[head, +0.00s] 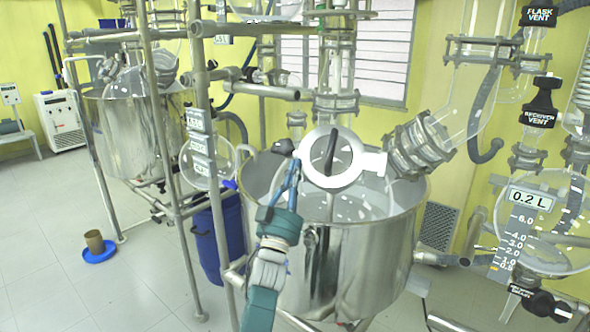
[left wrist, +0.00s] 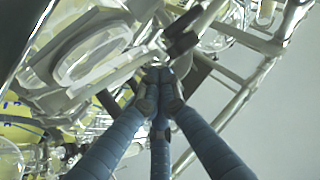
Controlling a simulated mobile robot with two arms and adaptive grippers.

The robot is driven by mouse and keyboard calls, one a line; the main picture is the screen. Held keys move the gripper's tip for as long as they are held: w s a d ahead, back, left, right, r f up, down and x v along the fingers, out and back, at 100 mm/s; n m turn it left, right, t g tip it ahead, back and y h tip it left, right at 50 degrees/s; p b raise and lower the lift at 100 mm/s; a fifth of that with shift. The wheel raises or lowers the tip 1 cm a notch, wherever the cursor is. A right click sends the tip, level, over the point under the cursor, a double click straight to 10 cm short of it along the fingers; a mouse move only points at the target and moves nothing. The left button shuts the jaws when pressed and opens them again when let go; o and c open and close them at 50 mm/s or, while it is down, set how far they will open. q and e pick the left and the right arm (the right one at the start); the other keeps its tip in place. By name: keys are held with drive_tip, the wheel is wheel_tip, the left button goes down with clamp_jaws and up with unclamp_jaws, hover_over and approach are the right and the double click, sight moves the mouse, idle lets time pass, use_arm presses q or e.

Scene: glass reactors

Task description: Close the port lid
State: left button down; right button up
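The port lid (head: 332,160) is a round white-rimmed disc with a dark bar handle across its middle. In the head view it faces me, tilted up above the steel vessel (head: 340,265), with a white tab on its right side. My left gripper (head: 294,166) comes up from below, its blue fingertips at the lid's left edge; I cannot tell whether they touch it. In the left wrist view the fingers (left wrist: 160,76) converge at their tips, beside a pale oval ring (left wrist: 90,55) that looks like the lid. Nothing held is clearly visible between them. My right gripper is not in view.
A jacketed glass neck (head: 418,146) stands close to the right of the lid. Metal frame poles (head: 207,150) rise on the left. A glass receiver (head: 545,225) is at the right. The floor at left is mostly clear.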

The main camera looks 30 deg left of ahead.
use_arm(q)
drive_tip(key=w+a+f+b, duration=0.1)
drive_tip(key=w+f+b, duration=0.1)
drive_tip(key=b, duration=0.1)
drive_tip(key=shift+a, duration=0.15)
idle(0.4)
